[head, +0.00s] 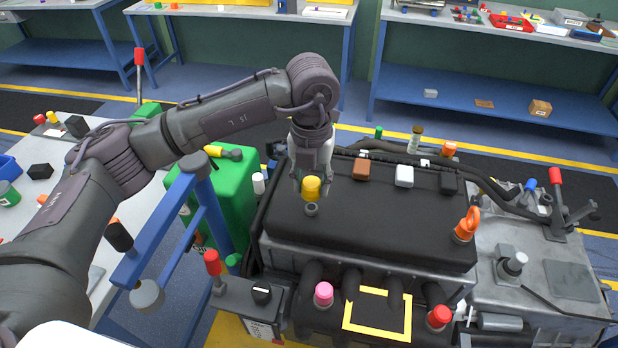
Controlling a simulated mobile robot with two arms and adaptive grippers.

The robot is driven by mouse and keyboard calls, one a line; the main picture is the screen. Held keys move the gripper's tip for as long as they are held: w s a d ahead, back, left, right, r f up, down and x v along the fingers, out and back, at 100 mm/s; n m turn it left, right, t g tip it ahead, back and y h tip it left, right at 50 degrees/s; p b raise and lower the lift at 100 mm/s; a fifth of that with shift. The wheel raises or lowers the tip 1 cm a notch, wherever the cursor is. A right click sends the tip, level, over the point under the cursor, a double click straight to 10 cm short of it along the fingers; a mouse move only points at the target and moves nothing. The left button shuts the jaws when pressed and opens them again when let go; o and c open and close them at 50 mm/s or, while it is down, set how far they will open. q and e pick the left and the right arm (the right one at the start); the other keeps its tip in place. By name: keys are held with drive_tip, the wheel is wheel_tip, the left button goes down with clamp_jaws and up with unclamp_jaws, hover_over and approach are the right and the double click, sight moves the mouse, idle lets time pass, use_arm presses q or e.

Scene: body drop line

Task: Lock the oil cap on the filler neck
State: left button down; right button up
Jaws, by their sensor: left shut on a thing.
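The yellow oil cap (311,190) is between the fingertips of my left gripper (312,177), over the black engine cover (375,215). My left gripper points down and is shut on the cap. A short dark grey filler neck (311,209) stands on the cover just below the cap in the picture. Whether the cap touches the neck or is a little apart from it, I cannot tell. My right gripper is not in view.
An orange-handled dipstick (467,224), a pink cap (323,293) and a red cap (439,318) stand around the engine. A green container (232,200) is to the left. Brown, white and black blocks line the cover's back edge. The cover's middle is clear.

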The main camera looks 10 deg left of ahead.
use_arm(q)
drive_tip(key=shift+s+d, duration=0.1)
drive_tip(key=shift+f+b, duration=0.3)
drive_tip(key=shift+f, duration=1.3)
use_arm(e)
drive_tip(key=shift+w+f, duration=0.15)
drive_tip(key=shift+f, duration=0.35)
use_arm(q)
drive_tip(key=shift+b, duration=0.3)
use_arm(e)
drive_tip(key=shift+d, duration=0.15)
use_arm(q)
drive_tip(key=shift+b, duration=0.45)
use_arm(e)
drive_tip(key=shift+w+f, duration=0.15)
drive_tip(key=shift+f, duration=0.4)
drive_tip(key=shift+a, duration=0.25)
